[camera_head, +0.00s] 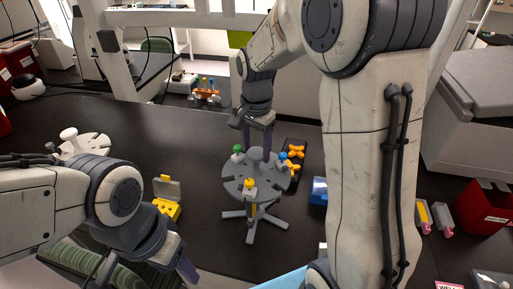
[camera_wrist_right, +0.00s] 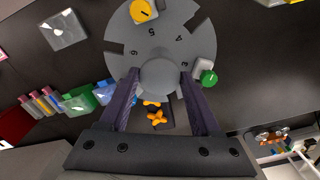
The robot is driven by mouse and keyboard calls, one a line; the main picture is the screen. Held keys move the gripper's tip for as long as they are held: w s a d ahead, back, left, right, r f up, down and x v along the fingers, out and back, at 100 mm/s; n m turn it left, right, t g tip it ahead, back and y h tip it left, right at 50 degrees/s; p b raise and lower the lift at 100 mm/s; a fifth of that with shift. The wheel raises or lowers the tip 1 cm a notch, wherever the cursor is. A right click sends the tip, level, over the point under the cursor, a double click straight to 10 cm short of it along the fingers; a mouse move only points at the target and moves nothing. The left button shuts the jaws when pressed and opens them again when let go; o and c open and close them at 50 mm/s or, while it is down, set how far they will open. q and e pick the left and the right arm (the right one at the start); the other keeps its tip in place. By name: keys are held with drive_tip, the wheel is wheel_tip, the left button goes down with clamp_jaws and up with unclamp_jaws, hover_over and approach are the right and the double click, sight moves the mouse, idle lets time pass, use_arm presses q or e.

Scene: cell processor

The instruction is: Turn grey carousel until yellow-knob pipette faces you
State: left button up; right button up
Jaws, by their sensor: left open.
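The round grey carousel (camera_head: 240,188) stands on a dark bench on splayed grey legs. Its yellow-knob pipette (camera_head: 249,184) hangs at the near edge in the head view, roughly toward me. A green-knob pipette (camera_head: 238,150) is at the back left and a blue-knob one (camera_head: 283,157) at the right. My right gripper (camera_wrist_right: 160,76) has its fingers on either side of the central grey knob (camera_wrist_right: 160,80), seemingly touching it. In the right wrist view the yellow knob (camera_wrist_right: 143,11) is at the top. My left gripper (camera_head: 182,268) is open, low at the front left, away from the carousel.
A yellow box with a grey lid (camera_head: 167,207) stands left of the carousel. A dark rack with orange pieces (camera_head: 294,153) is behind right. A blue box (camera_head: 319,190) lies to the right, beside my right arm. A pale slotted disc (camera_head: 85,146) is at far left.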

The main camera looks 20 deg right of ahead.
drive_tip(key=o, duration=0.4)
drive_tip(key=shift+r, duration=0.1)
wheel_tip(320, 180, up, 10)
drive_tip(key=shift+r+b, duration=0.2)
drive_tip(key=shift+b, duration=0.85)
drive_tip(key=shift+f, duration=0.1)
